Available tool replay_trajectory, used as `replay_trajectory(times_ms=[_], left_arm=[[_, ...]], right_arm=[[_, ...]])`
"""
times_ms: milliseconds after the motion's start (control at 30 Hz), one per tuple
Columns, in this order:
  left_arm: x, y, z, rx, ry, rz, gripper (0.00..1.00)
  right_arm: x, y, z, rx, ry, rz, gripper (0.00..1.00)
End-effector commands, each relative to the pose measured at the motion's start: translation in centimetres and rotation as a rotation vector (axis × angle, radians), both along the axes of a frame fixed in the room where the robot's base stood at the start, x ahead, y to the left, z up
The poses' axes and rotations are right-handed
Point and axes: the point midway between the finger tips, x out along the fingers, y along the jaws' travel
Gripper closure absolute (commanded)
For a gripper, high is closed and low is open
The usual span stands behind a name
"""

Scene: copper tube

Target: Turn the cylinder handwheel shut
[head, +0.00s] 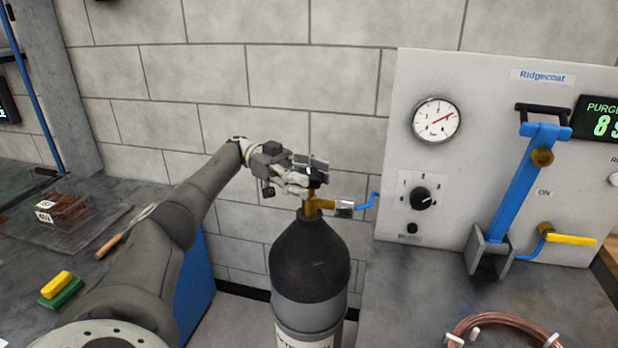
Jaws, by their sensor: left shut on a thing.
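The gas cylinder (308,262) stands upright on the floor in the gap between two counters, with a dark shoulder and a pale label low on its body. Its brass valve (313,207) rises from the top, with a fitting and a blue hose going right. The black handwheel (318,178) sits on top of the valve, partly hidden by my fingers. My left gripper (308,178) reaches in from the left and is shut on the handwheel. My right gripper is not in the picture.
On the right, a panel (390,164) carries a dial gauge (436,120), a black knob (420,198), a blue lever (527,180) and a yellow-handled valve (570,239). Coiled copper tube (500,322) lies on the right counter. On the left counter are a clear bin (62,212) and a yellow-green sponge (60,290).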

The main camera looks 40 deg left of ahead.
Motion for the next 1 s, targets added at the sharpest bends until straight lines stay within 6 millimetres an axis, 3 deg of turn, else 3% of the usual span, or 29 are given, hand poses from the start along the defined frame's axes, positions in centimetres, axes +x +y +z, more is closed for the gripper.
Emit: replay_trajectory(times_ms=[200,233,400,767,1000], left_arm=[[0.0,-0.1,-0.2,0.002,0.003,-0.003,0.69],[0.0,-0.1,-0.2,0.003,0.003,-0.003,0.42],[0.0,-0.1,-0.2,0.002,0.002,-0.001,0.23],[0.0,0.0,0.3,0.001,-0.001,0.0,0.23],[0.0,0.0,4.3,0.001,-0.005,0.001,0.23]], right_arm=[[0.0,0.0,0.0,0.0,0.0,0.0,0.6],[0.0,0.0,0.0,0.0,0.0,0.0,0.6],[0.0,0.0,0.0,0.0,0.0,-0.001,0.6],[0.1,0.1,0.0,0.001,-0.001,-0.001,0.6],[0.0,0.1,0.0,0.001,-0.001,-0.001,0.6]])
